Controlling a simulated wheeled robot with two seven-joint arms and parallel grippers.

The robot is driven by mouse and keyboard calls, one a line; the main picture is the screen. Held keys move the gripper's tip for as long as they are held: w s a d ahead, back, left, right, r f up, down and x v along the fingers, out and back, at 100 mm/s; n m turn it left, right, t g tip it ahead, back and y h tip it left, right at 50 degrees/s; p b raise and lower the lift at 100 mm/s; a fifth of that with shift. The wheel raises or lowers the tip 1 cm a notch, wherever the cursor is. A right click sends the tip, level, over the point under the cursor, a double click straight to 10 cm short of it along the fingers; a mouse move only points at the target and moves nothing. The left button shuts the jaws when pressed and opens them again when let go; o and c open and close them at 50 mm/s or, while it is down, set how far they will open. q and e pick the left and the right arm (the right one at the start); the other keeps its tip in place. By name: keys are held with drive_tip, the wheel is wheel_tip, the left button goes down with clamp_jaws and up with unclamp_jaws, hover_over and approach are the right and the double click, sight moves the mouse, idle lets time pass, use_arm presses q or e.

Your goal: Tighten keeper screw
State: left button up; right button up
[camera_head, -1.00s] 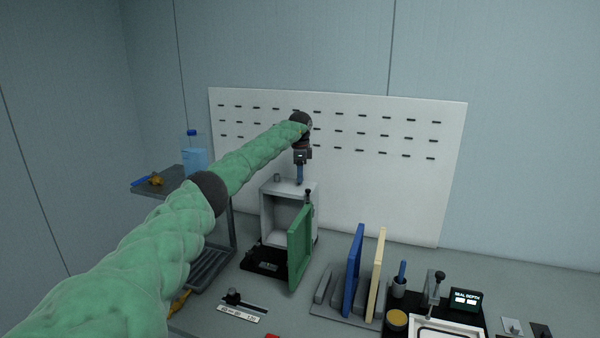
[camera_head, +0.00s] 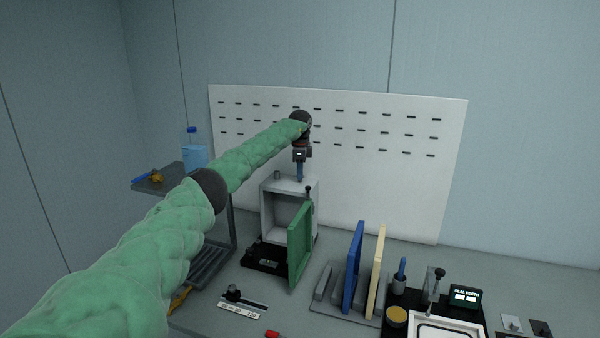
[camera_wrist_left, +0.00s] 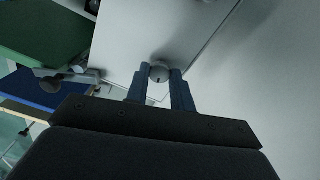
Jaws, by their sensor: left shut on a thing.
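My left gripper (camera_head: 299,178) points down at the top of a grey box fixture (camera_head: 268,215). The left wrist view shows its two blue fingers (camera_wrist_left: 160,80) shut on a small round grey screw head with a dark slot (camera_wrist_left: 159,72), the keeper screw, at the edge of the box's pale top. In the head view the screw head is hidden by the fingers. The box's green door (camera_head: 300,248) stands open at its front right, with a black knob (camera_head: 308,189) above it. My right gripper is not in view.
A rack holds a blue panel (camera_head: 353,268) and a cream panel (camera_head: 376,272) to the right. A black tray area with a seal depth display (camera_head: 465,297) lies further right. A side shelf (camera_head: 165,180) with a bottle (camera_head: 194,155) stands left. A white slotted board (camera_head: 380,180) rises behind.

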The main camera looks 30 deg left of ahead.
use_arm(q)
drive_tip(key=shift+m, duration=1.1)
drive_tip(key=m, duration=0.3)
drive_tip(key=shift+m+b, duration=0.3)
drive_tip(key=shift+b, duration=0.1)
drive_tip(key=shift+m, duration=0.4)
drive_tip(key=m, duration=0.3)
drive_tip(key=shift+m, duration=1.2)
drive_tip(key=m, duration=0.2)
drive_tip(key=shift+m+b, duration=0.3)
drive_tip(key=shift+m, duration=0.1)
drive_tip(key=m, duration=0.3)
drive_tip(key=shift+r+m, duration=0.1)
drive_tip(key=shift+m, duration=0.2)
drive_tip(key=m, duration=0.2)
drive_tip(key=shift+m, duration=0.4)
drive_tip(key=m, duration=0.4)
drive_tip(key=shift+m, duration=1.1)
drive_tip(key=m, duration=0.3)
drive_tip(key=shift+m, duration=0.3)
drive_tip(key=m, duration=0.2)
drive_tip(key=shift+m, duration=0.4)
drive_tip(key=m, duration=0.3)
drive_tip(key=shift+m, duration=1.2)
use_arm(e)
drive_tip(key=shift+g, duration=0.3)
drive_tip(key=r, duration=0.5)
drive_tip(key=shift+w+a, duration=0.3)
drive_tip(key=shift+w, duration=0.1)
